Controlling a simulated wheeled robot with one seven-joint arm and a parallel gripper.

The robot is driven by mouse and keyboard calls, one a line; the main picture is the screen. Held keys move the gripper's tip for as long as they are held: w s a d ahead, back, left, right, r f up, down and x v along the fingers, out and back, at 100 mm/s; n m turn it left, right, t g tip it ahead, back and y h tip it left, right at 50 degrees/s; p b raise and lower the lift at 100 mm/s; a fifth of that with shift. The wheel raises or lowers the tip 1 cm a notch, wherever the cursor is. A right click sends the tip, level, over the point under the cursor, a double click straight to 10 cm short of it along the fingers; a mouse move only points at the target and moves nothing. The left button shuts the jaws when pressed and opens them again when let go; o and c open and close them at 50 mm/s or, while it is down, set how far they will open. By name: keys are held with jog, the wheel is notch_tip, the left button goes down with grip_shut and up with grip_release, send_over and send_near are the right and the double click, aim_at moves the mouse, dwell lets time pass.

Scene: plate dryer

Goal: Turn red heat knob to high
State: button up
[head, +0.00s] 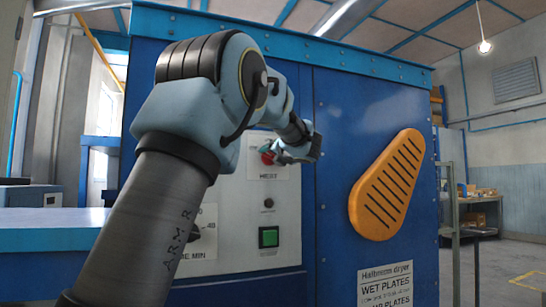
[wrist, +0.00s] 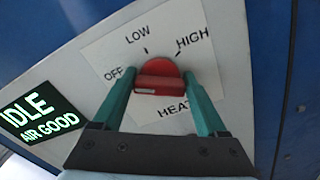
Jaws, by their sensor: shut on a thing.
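The red heat knob (wrist: 160,82) sits on a white label plate on the dryer's panel, with OFF at left, LOW at top and HIGH at upper right in the wrist view. Its raised bar lies roughly level across that picture; I cannot tell which mark it points to. My gripper (wrist: 160,76) has its two teal fingers on either side of the knob, shut on it. In the head view the knob (head: 267,156) shows beside my gripper (head: 280,156), above the word HEAT, partly hidden by the gripper.
A green display (wrist: 38,115) reading IDLE, AIR GOOD is left of the knob. Below the knob in the head view are a small dark knob (head: 269,203) and a green button (head: 268,237). A timer dial (head: 195,233) is partly behind my arm. An orange slotted guard (head: 388,185) stands out at right.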

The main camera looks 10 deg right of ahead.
jog(key=c, duration=0.6)
jog(key=shift+m, duration=0.3)
jog(key=m+p, duration=0.2)
jog(key=m, duration=0.1)
jog(key=shift+d+r+m+p, duration=0.1)
jog(key=shift+m+p, duration=0.2)
jog(key=shift+p, duration=0.1)
jog(key=m+p, duration=0.4)
jog(key=m, duration=0.2)
jog(key=m+p, duration=0.1)
jog(key=m, duration=0.1)
jog(key=m+p, duration=0.4)
jog(key=shift+f+m, duration=0.3)
jog(key=shift+m, duration=0.1)
jog(key=m+p, duration=0.4)
jog(key=shift+f, duration=0.1)
jog(key=shift+f+m+p, duration=0.2)
jog(key=shift+m+p, duration=0.8)
jog(key=shift+m, duration=0.4)
jog(key=shift+f, duration=0.1)
